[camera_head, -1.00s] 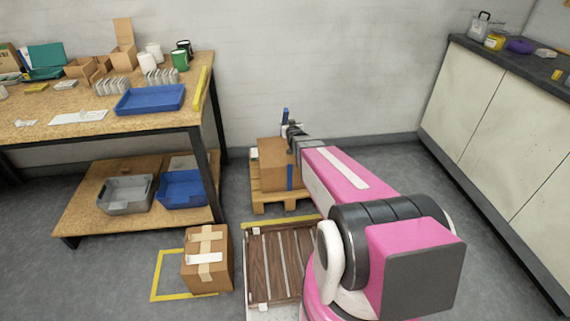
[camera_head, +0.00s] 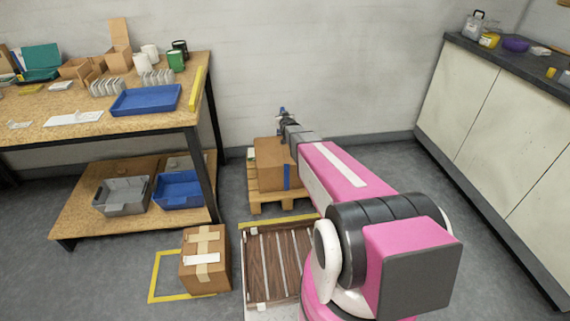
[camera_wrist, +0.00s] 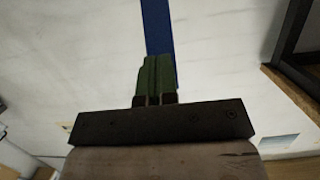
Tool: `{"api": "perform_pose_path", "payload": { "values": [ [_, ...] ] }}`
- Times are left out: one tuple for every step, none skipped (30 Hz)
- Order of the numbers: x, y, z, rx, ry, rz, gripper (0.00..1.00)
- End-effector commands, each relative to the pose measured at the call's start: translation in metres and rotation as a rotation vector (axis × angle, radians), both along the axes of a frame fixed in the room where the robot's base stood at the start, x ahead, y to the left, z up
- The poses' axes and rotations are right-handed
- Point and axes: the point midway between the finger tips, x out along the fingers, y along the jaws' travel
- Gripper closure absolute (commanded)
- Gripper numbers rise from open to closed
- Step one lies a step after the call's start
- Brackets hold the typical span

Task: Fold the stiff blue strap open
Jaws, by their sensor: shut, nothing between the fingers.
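The blue strap shows as a strip down the front of a cardboard box (camera_head: 270,165) on a wooden pallet. Its lower part (camera_head: 287,177) lies against the box face, and a small blue end (camera_head: 282,109) shows above the box at my gripper (camera_head: 287,122). In the wrist view the strap (camera_wrist: 157,28) runs up from behind my green fingers (camera_wrist: 154,62). The fingers are shut together with nothing visible between them. The middle of the strap is hidden by my arm.
A workbench (camera_head: 40,127) with trays stands at left, and a taped carton (camera_head: 205,262) sits on the floor before it. A slatted wooden platform (camera_head: 270,262) lies in front of the pallet (camera_head: 268,199). A counter (camera_head: 505,90) stands at right. The wall behind is bare.

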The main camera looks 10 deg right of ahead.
Motion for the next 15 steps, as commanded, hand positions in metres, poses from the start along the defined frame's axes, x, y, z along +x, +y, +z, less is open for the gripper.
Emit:
{"api": "perform_pose_path", "payload": {
  "values": [
    [0.0008,0.0,0.0,0.0,0.0,0.0,1.0],
    [0.0008,0.0,0.0,0.0,0.0,0.0,1.0],
    [0.0006,0.0,0.0,0.0,0.0,0.0,1.0],
    [0.0005,0.0,0.0002,0.0,0.0,0.0,1.0],
    [0.0005,0.0,0.0002,0.0,0.0,0.0,1.0],
    [0.0004,0.0,0.0002,0.0,0.0,0.0,1.0],
    [0.0004,0.0,0.0002,0.0,0.0,0.0,1.0],
    [0.0004,0.0,0.0002,0.0,0.0,0.0,1.0],
    [0.0006,0.0,0.0003,0.0,0.0,0.0,1.0],
    [0.001,0.0,0.0005,0.0,0.0,0.0,1.0],
    [0.0014,0.0,0.0007,0.0,0.0,0.0,1.0],
    [0.0024,0.0,0.0011,0.0,0.0,0.0,1.0],
    [0.0033,0.0,0.0016,0.0,0.0,0.0,1.0],
    [0.0045,0.0,0.0022,0.0,0.0,0.0,1.0],
    [0.0064,0.0,0.0031,0.0,0.0,0.0,1.0]
  ]
}}
